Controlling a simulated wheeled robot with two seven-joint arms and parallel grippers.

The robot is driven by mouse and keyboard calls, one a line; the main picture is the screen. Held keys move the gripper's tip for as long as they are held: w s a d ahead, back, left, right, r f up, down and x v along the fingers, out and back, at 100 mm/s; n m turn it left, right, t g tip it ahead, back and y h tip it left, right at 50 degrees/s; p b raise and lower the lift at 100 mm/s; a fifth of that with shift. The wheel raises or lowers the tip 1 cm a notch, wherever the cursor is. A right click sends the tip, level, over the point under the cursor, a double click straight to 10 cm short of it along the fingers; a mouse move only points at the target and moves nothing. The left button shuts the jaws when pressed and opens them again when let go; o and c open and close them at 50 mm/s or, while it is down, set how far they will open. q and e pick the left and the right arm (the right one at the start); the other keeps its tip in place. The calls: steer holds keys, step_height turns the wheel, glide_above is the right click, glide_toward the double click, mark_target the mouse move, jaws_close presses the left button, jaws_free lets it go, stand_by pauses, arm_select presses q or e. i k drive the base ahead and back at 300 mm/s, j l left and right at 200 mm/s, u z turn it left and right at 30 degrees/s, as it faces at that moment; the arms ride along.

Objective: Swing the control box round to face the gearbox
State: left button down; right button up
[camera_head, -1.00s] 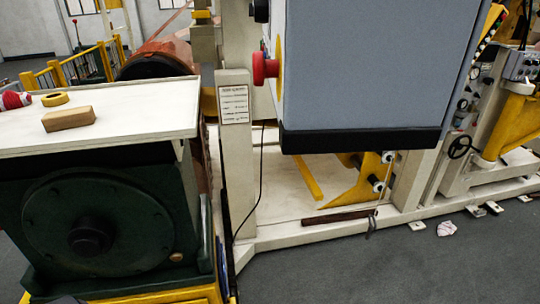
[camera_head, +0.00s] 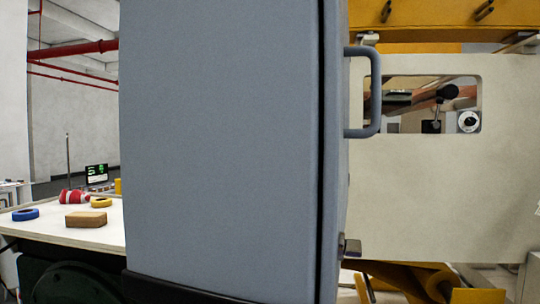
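The control box (camera_head: 220,150) is a large blue-grey cabinet that fills the middle of the head view, close to me. Its broad plain side faces me, and a dark vertical seam runs down near its right edge. A grey bar handle (camera_head: 374,92) sticks out to the right from its narrow right side. A dark green housing (camera_head: 70,282), which may be the gearbox, shows only in part at the lower left, under a white top. Neither of my grippers is in view.
The white tabletop (camera_head: 60,228) at left holds a tan block (camera_head: 93,219), a red-and-white roll (camera_head: 73,196), a yellow ring (camera_head: 102,202) and a blue ring (camera_head: 25,214). A cream machine panel (camera_head: 430,190) with a window stands behind the handle. The floor is hidden.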

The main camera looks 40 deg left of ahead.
mark_target(221, 128)
steer(key=i+l+u, duration=0.1)
steer(key=i+u, duration=0.3)
steer(key=i+l+u, duration=0.2)
steer(key=i+u, duration=0.15)
steer(key=i+l+u, duration=0.55)
steer(key=l+u, duration=0.2)
steer(key=i+l+u, duration=0.5)
steer(key=l+u, duration=0.25)
steer(key=i+l+u, duration=0.25)
steer(key=l, duration=0.2)
steer(key=l+u, duration=0.25)
steer(key=l, duration=0.1)
